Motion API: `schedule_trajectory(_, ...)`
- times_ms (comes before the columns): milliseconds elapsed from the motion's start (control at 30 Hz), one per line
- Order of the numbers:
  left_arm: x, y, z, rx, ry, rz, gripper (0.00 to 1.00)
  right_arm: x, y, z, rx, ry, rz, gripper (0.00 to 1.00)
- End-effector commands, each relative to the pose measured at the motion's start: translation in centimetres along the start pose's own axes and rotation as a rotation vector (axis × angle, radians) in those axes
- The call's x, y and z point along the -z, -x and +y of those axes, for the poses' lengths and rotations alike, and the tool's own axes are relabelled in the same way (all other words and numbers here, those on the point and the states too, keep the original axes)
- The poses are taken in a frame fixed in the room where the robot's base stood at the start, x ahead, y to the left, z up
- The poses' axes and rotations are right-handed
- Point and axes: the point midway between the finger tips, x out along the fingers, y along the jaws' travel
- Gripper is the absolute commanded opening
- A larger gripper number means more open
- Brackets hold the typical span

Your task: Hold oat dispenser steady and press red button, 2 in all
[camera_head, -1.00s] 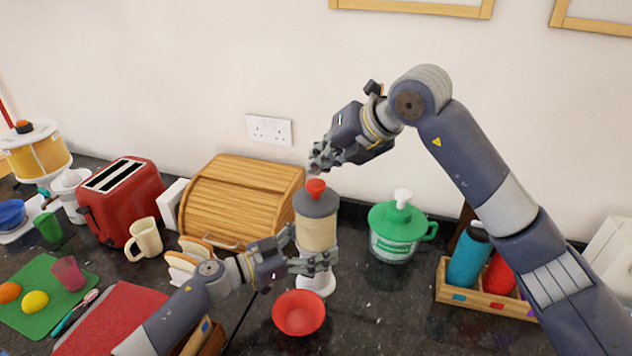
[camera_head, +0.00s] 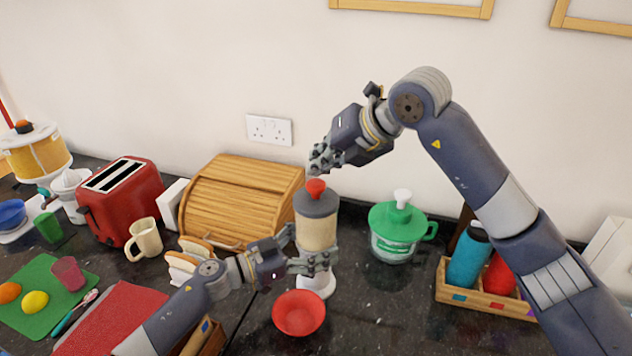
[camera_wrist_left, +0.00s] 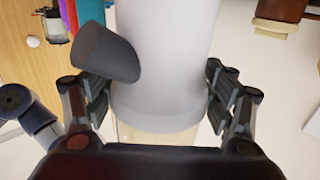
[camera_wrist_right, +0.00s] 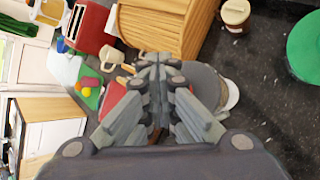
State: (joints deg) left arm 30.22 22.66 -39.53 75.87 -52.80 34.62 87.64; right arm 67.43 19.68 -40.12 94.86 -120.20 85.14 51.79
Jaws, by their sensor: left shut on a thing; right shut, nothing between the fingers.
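The oat dispenser (camera_head: 316,232) stands upright on the granite counter, with a grey lid, pale oats in its clear body and a white base. Its red button (camera_head: 316,188) is on top. My left gripper (camera_head: 312,262) is shut around the white lower part, which also shows between its fingers in the left wrist view (camera_wrist_left: 165,60). My right gripper (camera_head: 322,160) is shut and empty just above the red button. In the right wrist view the shut fingers (camera_wrist_right: 155,75) cover part of the grey lid (camera_wrist_right: 205,85). I cannot tell if they touch the button.
A red bowl (camera_head: 299,313) sits in front of the dispenser. A wooden bread bin (camera_head: 240,200) is close behind left, and a green-lidded pump jar (camera_head: 396,230) stands to the right. A wooden caddy (camera_head: 480,298) holds bottles farther right. A red toaster (camera_head: 122,200) and mug (camera_head: 146,238) are left.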

Motion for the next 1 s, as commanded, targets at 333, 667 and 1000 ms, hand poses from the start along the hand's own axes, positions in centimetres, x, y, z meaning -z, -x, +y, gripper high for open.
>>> schedule_trajectory(333, 0.04, 0.00, -0.03, 0.001, 0.000, 0.001, 0.28, 0.00, 0.00, 0.02, 0.000, 0.000, 0.000, 0.00)
schedule_trajectory(667, 0.04, -0.01, -0.03, 0.001, 0.000, 0.001, 0.28, 0.33, -0.43, -0.32, 0.000, 0.000, 0.000, 0.00)
schedule_trajectory(1000, 0.05, -0.01, -0.03, 0.001, 0.000, 0.001, 0.28, 0.44, -0.57, -0.42, 0.000, 0.000, 0.000, 0.00)
